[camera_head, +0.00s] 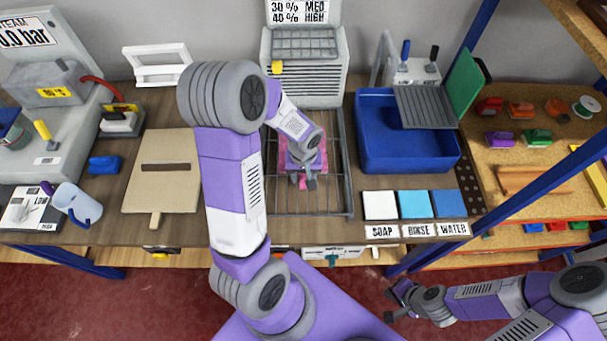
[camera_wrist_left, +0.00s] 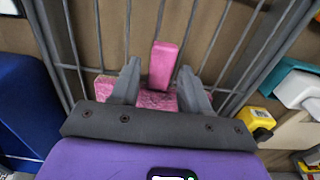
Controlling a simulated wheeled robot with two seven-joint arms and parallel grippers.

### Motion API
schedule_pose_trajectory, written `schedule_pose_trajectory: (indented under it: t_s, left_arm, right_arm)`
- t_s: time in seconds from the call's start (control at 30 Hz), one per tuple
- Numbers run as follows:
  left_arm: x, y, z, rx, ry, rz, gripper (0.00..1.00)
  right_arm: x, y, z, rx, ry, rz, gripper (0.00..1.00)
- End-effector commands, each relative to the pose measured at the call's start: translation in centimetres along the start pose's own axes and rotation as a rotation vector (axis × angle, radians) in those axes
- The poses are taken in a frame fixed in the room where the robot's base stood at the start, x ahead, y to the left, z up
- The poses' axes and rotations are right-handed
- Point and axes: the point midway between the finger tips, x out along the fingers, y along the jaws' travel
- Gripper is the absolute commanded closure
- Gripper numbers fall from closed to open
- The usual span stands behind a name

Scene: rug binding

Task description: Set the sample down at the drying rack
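The drying rack (camera_head: 341,195) is a grey wire frame in the middle of the bench; its bars (camera_wrist_left: 98,35) fill the left wrist view. The pink sample (camera_head: 318,160) is on the rack, partly hidden under my left gripper (camera_head: 304,182). In the left wrist view its speckled pink body (camera_wrist_left: 155,100) lies flat by the bars, and a plain pink block (camera_wrist_left: 163,62) stands up from it. My left gripper (camera_wrist_left: 160,72) is open, its fingers on either side of the block with gaps showing. My right gripper (camera_head: 392,301) appears open and empty, in front of the bench at the lower right.
A blue basin (camera_head: 380,145) stands right of the rack, with soap, rinse and water pads (camera_head: 414,205) before it. A beige board (camera_head: 150,195) lies left. A vented dryer unit (camera_head: 310,82) stands behind the rack. A yellow object (camera_wrist_left: 255,118) is nearby in the left wrist view.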

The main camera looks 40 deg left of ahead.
Motion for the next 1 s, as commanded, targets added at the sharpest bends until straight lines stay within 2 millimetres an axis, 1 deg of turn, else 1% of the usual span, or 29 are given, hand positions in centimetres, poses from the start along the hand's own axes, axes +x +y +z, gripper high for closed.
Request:
schedule_pose_trajectory:
  t_s: [0.3, 0.43, 0.57, 0.8, 0.9, 1.0]
  left_arm:
    - [-0.1, 0.0, 0.0, 0.000, 0.000, 0.000, 0.48]
    - [-0.8, 0.0, -0.1, 0.000, 0.002, 0.001, 0.48]
    - [-3.2, 0.1, -0.2, 0.000, 0.007, 0.004, 0.48]
    - [-8.6, 0.1, -0.1, 0.000, 0.006, 0.004, 0.48]
    - [-10.3, 0.0, -0.1, -0.001, 0.004, 0.003, 0.48]
    - [-11.5, 0.0, -0.1, 0.000, 0.003, 0.002, 0.48]
  right_arm:
    - [-0.1, 0.0, 0.0, 0.000, 0.000, 0.000, 1.00]
    - [-0.6, -0.2, 0.0, 0.000, 0.000, 0.000, 1.00]
    - [-0.9, -0.3, 0.0, 0.000, 0.000, 0.000, 1.00]
    - [-1.8, -0.7, 0.1, 0.000, 0.000, 0.000, 1.00]
    - [-2.0, -0.8, 0.1, 0.000, 0.000, 0.000, 1.00]
    - [-2.1, -0.8, 0.1, 0.000, 0.000, 0.000, 1.00]
